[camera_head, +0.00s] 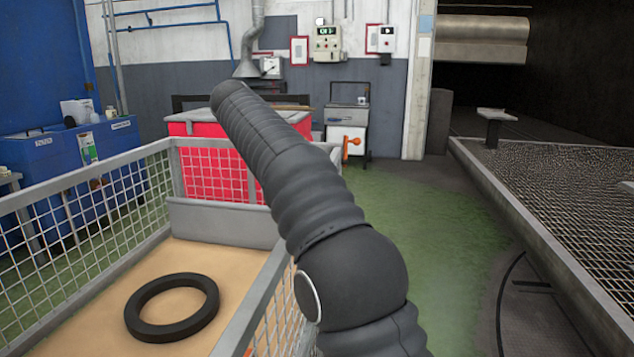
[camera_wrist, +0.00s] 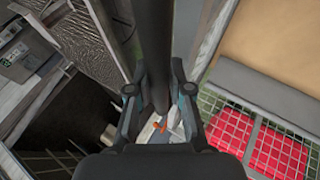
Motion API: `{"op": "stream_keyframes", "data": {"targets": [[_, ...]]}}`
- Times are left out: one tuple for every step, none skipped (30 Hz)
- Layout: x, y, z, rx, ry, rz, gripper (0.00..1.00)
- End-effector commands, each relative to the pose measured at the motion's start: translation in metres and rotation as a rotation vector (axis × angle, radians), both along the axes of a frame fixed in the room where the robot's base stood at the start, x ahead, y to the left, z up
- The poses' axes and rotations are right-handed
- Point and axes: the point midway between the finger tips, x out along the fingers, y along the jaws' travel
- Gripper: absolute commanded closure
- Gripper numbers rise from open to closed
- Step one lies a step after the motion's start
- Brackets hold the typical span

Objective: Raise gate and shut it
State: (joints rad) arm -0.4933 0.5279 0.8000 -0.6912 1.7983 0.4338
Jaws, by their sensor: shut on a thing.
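A mesh-sided cart (camera_head: 85,172) fills the left of the head view. Its far end has a mesh panel above a plain grey board (camera_head: 222,222); the board also shows in the wrist view (camera_wrist: 262,93). The cart's near right side has a grey rail with mesh below (camera_head: 281,322), partly behind my arm. I cannot tell for sure which panel is the gate. My gripper (camera_wrist: 158,92) is shut on a dark round bar (camera_wrist: 153,45) that runs between its fingers, close beside the cart's rim. Whether the bar belongs to the gate is unclear. My arm hides the gripper in the head view.
A black ring (camera_head: 146,331) lies on the cart's tan floor. A red bin (camera_head: 190,128) stands behind the cart. A blue cabinet (camera_head: 50,160) is at left. A raised mesh platform (camera_head: 560,180) lies at right. The green floor between is clear.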

Motion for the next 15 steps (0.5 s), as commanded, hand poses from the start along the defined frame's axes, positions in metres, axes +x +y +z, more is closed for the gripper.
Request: {"op": "stream_keyframes", "data": {"targets": [[0.0013, 0.0045, -0.0088, -0.002, 0.014, 0.004, 1.00], [0.0013, 0.0052, -0.0088, -0.004, 0.014, 0.005, 1.00], [0.0012, 0.0062, -0.0088, -0.004, 0.014, 0.007, 1.00], [0.0012, 0.0067, -0.0087, -0.004, 0.013, 0.007, 1.00], [0.0012, 0.0073, -0.0087, -0.004, 0.013, 0.008, 1.00], [0.0012, 0.0079, -0.0086, -0.004, 0.012, 0.009, 1.00], [0.0012, 0.0084, -0.0086, -0.003, 0.012, 0.010, 1.00], [0.0013, 0.0088, -0.0085, -0.004, 0.012, 0.011, 1.00], [0.0012, 0.0093, -0.0085, -0.003, 0.011, 0.013, 1.00], [0.0012, 0.0096, -0.0083, -0.003, 0.010, 0.013, 1.00], [0.0013, 0.0099, -0.0084, -0.003, 0.010, 0.015, 1.00], [0.0013, 0.0103, -0.0083, -0.003, 0.009, 0.015, 0.78], [0.0014, 0.0105, -0.0082, -0.003, 0.009, 0.015, 0.71], [0.0013, 0.0105, -0.0080, -0.003, 0.009, 0.016, 0.63], [0.0014, 0.0101, -0.0076, -0.003, 0.008, 0.015, 0.55]]}}
